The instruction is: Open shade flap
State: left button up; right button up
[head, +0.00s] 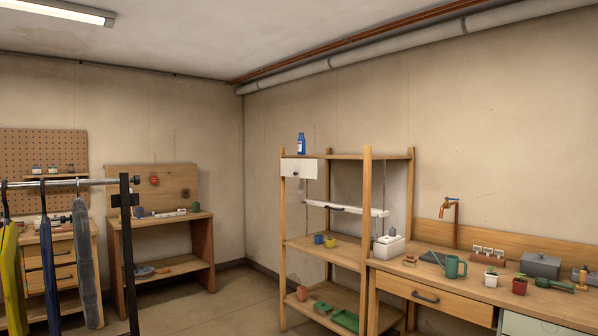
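A wooden shelf rack (367,200) stands against the right wall. A small white panel (299,168) with a dark round knob sits at its upper left, under the top shelf, and looks shut. A white horizontal bar (355,212) with a dark handle (338,209) hangs lower, between thin vertical cords or rods. I cannot tell for sure which of these is the shade flap. Neither of my grippers is in view.
A blue bottle (301,144) stands on the rack's top. A wooden counter (470,277) with a watering can (454,266) and a copper tap (452,204) adjoins it at right. A clothes rail (100,182) with hanging garments stands at front left. Floor (235,290) between is clear.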

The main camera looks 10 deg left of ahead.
aim_at(303, 169)
jog(key=i+l+z, duration=0.1)
jog(key=l, duration=0.3)
jog(key=i+l+z, duration=0.15)
jog(key=i+l, duration=0.15)
jog(key=i+l+z, duration=0.1)
jog(key=i+l, duration=0.15)
jog(key=l, duration=0.2)
jog(key=i+l, duration=0.3)
jog(key=i, duration=0.25)
jog(key=i+l+u, duration=0.15)
jog(key=i+l, duration=0.15)
jog(key=i, duration=0.2)
jog(key=i+j+u, duration=0.15)
jog(key=i+u, duration=0.7)
jog(key=i+l+u, duration=0.1)
jog(key=i+u, duration=0.3)
jog(key=k, duration=0.1)
